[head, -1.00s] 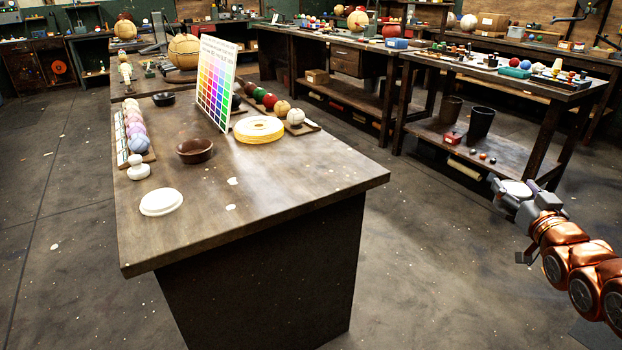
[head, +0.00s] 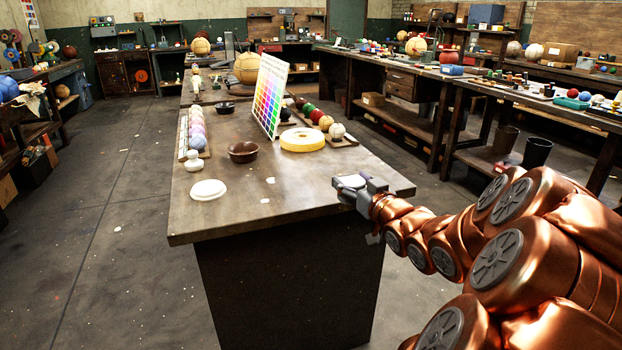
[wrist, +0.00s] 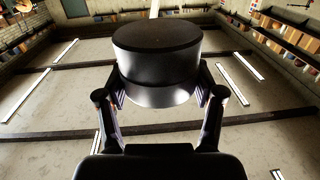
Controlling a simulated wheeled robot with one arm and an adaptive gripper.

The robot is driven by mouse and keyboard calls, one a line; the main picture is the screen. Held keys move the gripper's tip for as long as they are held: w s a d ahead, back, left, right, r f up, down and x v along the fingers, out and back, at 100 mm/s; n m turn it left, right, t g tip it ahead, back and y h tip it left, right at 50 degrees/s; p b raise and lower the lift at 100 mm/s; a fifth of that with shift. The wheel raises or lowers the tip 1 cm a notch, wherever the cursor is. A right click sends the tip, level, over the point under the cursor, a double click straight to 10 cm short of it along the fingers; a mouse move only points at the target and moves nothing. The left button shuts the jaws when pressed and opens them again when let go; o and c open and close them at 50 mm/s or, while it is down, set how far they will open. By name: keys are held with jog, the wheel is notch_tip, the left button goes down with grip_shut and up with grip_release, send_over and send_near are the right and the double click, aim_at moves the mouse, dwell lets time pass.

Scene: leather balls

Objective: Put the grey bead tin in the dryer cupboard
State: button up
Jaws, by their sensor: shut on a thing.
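The grey bead tin (wrist: 158,62) is a short round tin with a dark flat face and a shiny silver-grey side. In the wrist view my gripper (wrist: 160,92) is shut on it, with one finger on each side. In the head view my gripper (head: 353,184) is near the right edge of the central workbench, and the tin shows there only as a small pale and grey shape. I cannot make out for certain which piece of furniture is the dryer cupboard; a dark wooden cabinet (head: 118,72) stands at the far back left.
The central workbench (head: 300,200) carries a white lid (head: 208,190), a brown bowl (head: 242,152), a yellow ring (head: 302,140), a colour chart (head: 268,95) and rows of balls. Side benches (head: 560,105) stand at the right. Open floor (head: 110,210) lies to the left.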

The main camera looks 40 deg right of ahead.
jog(key=shift+w+r+p, duration=0.1)
jog(key=shift+w+p, duration=0.2)
jog(key=w+d+p, duration=0.1)
jog(key=w+p, duration=0.1)
jog(key=shift+d+p, duration=0.15)
jog(key=shift+p, duration=0.15)
jog(key=w+d, duration=0.3)
jog(key=w+d+f, duration=0.1)
jog(key=w+d, duration=0.5)
jog(key=shift+w+f+b, duration=0.2)
jog(key=shift+f+b, duration=0.1)
jog(key=shift+f, duration=0.05)
jog(key=shift+w+d+f, duration=0.1)
jog(key=shift+f, duration=0.2)
jog(key=shift+f+b, duration=0.3)
jog(key=shift+f, duration=1.15)
jog(key=shift+f, duration=0.15)
jog(key=o, duration=1.2)
